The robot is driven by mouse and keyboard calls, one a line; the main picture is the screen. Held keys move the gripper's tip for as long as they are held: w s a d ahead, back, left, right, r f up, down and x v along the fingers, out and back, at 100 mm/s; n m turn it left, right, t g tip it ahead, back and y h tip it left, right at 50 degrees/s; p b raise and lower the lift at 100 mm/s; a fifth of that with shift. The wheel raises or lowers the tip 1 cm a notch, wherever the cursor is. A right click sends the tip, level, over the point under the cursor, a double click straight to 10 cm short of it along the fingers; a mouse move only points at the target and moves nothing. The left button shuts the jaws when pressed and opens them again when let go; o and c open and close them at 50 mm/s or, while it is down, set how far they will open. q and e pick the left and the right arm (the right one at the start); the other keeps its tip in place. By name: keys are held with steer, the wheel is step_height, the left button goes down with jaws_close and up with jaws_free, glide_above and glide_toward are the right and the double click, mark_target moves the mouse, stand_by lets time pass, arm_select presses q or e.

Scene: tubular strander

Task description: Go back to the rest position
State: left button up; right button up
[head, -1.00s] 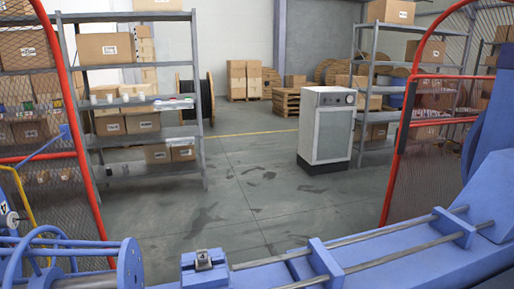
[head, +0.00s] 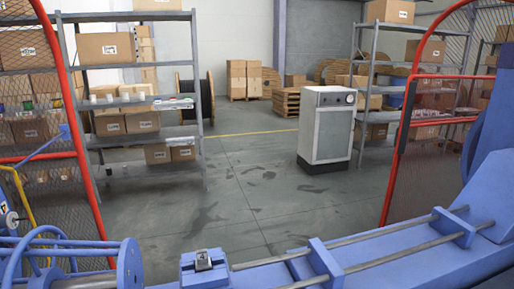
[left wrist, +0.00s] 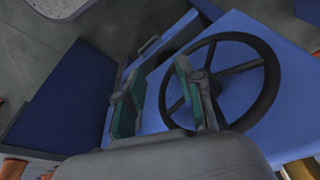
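My left gripper (left wrist: 155,95) shows in the left wrist view with its two fingers apart and nothing between them. Beyond the fingers is a black handwheel (left wrist: 262,95) on a blue machine housing (left wrist: 225,30). The right finger overlaps the wheel's rim in the picture; I cannot tell whether they touch. Neither gripper shows in the head view, and my right gripper is in no view.
The blue strander (head: 400,245) runs across the front of the head view. Red-framed mesh guards (head: 75,130) (head: 395,150) stand on both sides. A grey cabinet (head: 326,125) stands beyond, with shelves (head: 150,135) of boxes and clear floor (head: 250,185) between.

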arm_select(q)
steer(key=s+f+g, duration=0.1)
steer(key=s+f, duration=0.2)
steer(key=f, duration=0.5)
steer(key=s+f, duration=0.3)
steer(key=f, duration=0.4)
steer(key=s+a+f, duration=0.3)
steer(key=s+f, duration=0.8)
steer(key=s, duration=0.2)
steer(key=shift+s+a+g, duration=0.15)
steer(key=shift+s+g, duration=0.1)
steer(key=shift+g, duration=0.15)
